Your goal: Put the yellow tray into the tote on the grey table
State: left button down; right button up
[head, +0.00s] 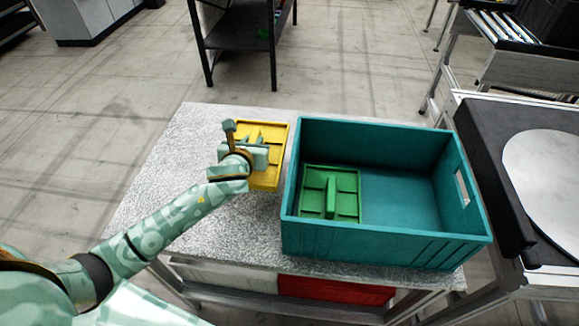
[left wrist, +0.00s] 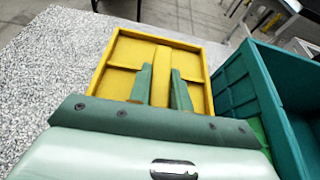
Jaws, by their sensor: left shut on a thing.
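The yellow tray (head: 270,178) lies on the grey table (head: 178,170), just left of the teal tote (head: 390,247). It has shallow compartments and a raised central bar. My left gripper (head: 254,150) is over the tray. In the left wrist view the fingers of my left gripper (left wrist: 162,88) are shut on the central bar of the yellow tray (left wrist: 118,85), one on each side. Whether the tray touches the table is hard to tell. The teal tote (left wrist: 262,95) shows at the right there. My right gripper is not in view.
A green tray (head: 345,178) sits inside the tote at its left side; the right part of the tote floor is bare. A black shelf (head: 238,40) stands behind the table. A dark-edged machine with a pale disc (head: 550,170) stands at the right.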

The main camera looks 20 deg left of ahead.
pick_arm(q)
notch_tip(320, 180, down, 9)
jog(key=b, duration=0.4)
jog(key=shift+s, duration=0.1)
jog(key=shift+r, duration=0.1)
jog(key=c, duration=1.6)
grip_release()
jog(key=o, duration=0.3)
